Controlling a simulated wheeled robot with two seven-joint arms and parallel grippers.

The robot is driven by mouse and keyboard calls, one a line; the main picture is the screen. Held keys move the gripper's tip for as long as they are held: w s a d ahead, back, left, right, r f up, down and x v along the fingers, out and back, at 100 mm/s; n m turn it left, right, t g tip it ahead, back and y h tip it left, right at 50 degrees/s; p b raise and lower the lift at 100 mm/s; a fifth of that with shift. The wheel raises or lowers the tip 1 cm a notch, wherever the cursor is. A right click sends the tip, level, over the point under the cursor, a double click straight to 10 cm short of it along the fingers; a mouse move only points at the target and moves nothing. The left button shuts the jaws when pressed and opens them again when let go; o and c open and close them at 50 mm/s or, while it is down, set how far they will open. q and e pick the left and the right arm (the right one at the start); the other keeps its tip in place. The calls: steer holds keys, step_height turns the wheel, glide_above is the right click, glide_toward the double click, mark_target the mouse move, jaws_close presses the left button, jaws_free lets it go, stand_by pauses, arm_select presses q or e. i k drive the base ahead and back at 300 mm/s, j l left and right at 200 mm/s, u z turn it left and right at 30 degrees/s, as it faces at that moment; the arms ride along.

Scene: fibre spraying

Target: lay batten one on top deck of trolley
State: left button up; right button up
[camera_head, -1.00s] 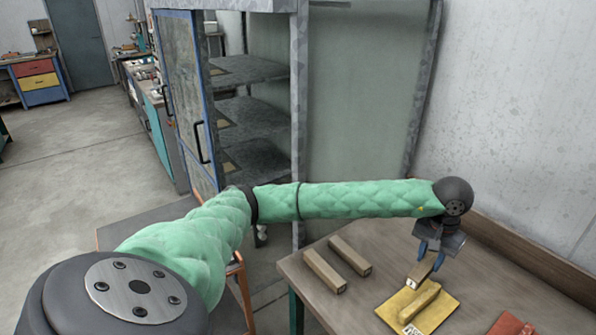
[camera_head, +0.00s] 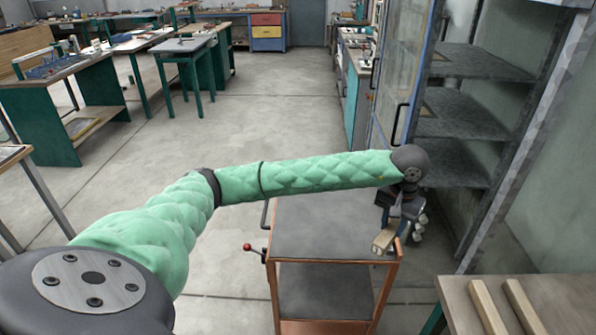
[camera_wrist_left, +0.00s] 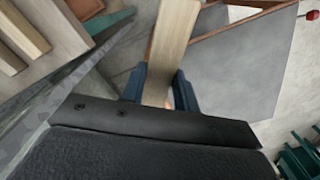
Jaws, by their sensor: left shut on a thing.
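My left gripper (camera_head: 396,228) is shut on a pale wooden batten (camera_head: 384,241), whose end points toward me in the head view. In the left wrist view the batten (camera_wrist_left: 172,40) sits between the blue fingers (camera_wrist_left: 160,88) and runs up out of the picture. The trolley has a dark grey top deck (camera_head: 320,228) and a copper-coloured frame, and stands left of the gripper. The gripper and batten are above the deck's right edge; the height gap is hard to tell. The deck also shows in the wrist view (camera_wrist_left: 240,65), bare. My right gripper is not in view.
A wooden table (camera_head: 560,290) with two more battens (camera_head: 488,305) stands at the lower right. An open metal cabinet with shelves (camera_head: 460,120) is behind the gripper. The trolley has a red-knobbed lever (camera_head: 248,247) on its left. Open floor lies left of it.

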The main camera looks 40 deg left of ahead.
mark_target(315, 202)
steer(key=i+j+u, duration=0.2)
steer(key=i+u, duration=0.15)
steer(key=i+j+u, duration=0.1)
steer(key=i+u, duration=0.25)
steer(key=i, duration=0.1)
